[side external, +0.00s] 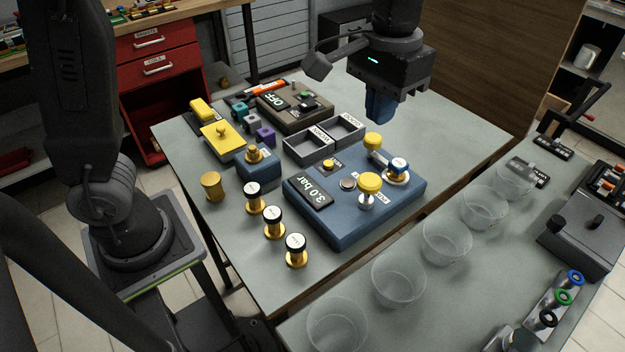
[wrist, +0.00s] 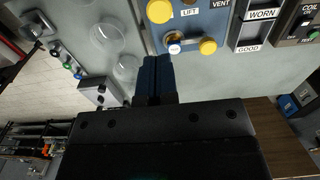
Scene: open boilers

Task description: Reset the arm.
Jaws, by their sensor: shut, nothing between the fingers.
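My gripper (side external: 379,106) hangs from my arm above the back right part of the table, fingers pointing down. Its blue fingers are together with nothing between them. In the wrist view the closed fingertips (wrist: 157,60) point toward the blue boiler box (wrist: 207,22). The boiler box (side external: 335,235) sits below and in front of my gripper, apart from it. It carries a "3.0 bar" display (side external: 318,192), yellow knobs (side external: 369,184) and a blue-and-white capped fitting (side external: 397,168).
Grey trays labelled worn and good (side external: 307,149) sit behind the boiler box. A box showing OFF (side external: 292,108) stands further back. Several gold plugs (side external: 273,223) stand in front left. Clear cups (side external: 447,241) line the right bench. The table's back right is bare.

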